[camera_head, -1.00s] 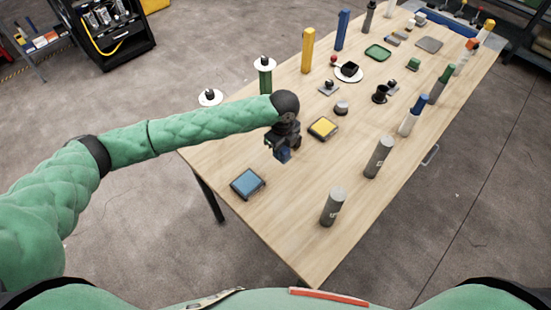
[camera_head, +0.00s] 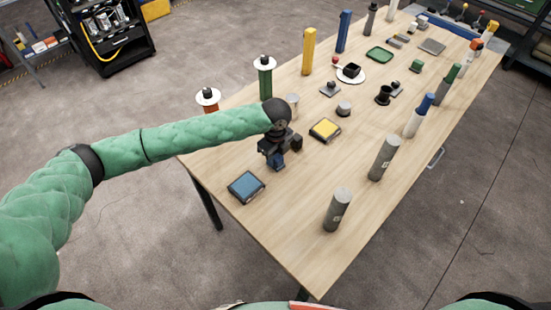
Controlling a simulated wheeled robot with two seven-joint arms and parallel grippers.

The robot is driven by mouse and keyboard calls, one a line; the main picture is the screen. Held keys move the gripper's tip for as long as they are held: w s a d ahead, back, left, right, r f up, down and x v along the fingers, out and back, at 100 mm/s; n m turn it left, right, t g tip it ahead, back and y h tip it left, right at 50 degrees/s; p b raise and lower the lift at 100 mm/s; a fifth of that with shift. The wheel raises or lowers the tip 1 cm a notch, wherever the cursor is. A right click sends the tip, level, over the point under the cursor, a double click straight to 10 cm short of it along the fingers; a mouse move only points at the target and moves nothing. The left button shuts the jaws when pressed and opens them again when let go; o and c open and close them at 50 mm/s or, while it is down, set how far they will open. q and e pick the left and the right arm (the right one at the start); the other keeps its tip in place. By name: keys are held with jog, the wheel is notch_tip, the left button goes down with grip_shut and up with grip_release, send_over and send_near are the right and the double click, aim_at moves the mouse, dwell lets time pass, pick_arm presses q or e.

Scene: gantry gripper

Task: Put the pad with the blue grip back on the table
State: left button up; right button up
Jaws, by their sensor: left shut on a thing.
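My left gripper (camera_head: 279,154) is over the near left part of the table (camera_head: 290,235), between the blue-topped square block and the yellow-topped one. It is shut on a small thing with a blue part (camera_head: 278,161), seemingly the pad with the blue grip. The fingers and wrist hide most of it. I cannot tell whether it touches the table. My right gripper is not in view.
A blue-topped square block (camera_head: 246,186) lies left of the gripper, and a yellow-topped one (camera_head: 325,130) to its right. Grey cylinders (camera_head: 337,209) (camera_head: 383,158) stand upright nearer the right edge. Bare wood lies between the blue-topped block and the nearest cylinder.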

aim_at(276, 156)
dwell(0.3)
pick_arm(q)
jog(key=o, duration=0.9)
jog(key=shift+f, duration=0.1)
jog(key=shift+o, duration=0.2)
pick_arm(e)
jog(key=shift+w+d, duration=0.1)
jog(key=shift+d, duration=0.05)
pick_arm(q)
jog(key=shift+r, duration=0.4)
notch_tip(276, 156, up, 7)
jog(key=p, duration=0.6)
notch_tip(276, 156, up, 2)
jog(key=shift+r+p, duration=0.2)
jog(key=shift+p, duration=1)
jog(key=shift+r+p, duration=0.8)
jog(key=shift+r, duration=0.25)
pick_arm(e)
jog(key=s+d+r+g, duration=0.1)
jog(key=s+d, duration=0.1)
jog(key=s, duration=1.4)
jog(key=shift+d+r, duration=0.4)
